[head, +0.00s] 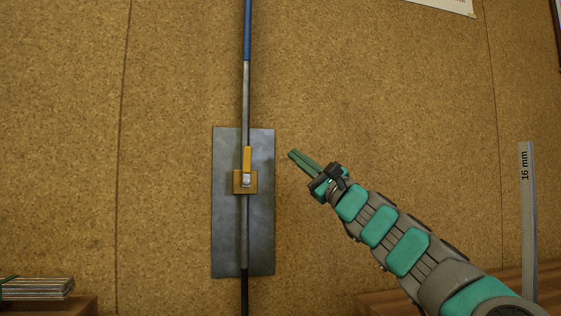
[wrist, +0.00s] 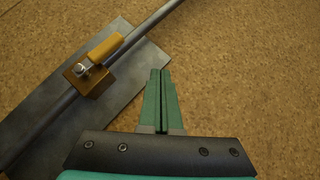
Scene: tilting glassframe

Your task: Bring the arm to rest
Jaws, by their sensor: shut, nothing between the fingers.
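My gripper (head: 292,153) is at the end of my grey and teal arm, which reaches up and left from the lower right in the head view. Its green fingers are shut with nothing between them; they also show in the wrist view (wrist: 160,72). The fingertips are just right of a grey metal plate (head: 229,235), apart from it. On the plate is a brass-coloured block with an orange lever (head: 247,159), around or on a long rod (head: 246,95). In the wrist view the block (wrist: 88,78) lies left of the fingers.
A cork-like wall or panel (head: 380,90) fills the background, clear around the gripper. A strip marked "16 mm" (head: 527,220) stands at the right. A stack of thin sheets (head: 38,289) lies on a wooden ledge at lower left. A paper sheet (head: 445,5) is at the top right.

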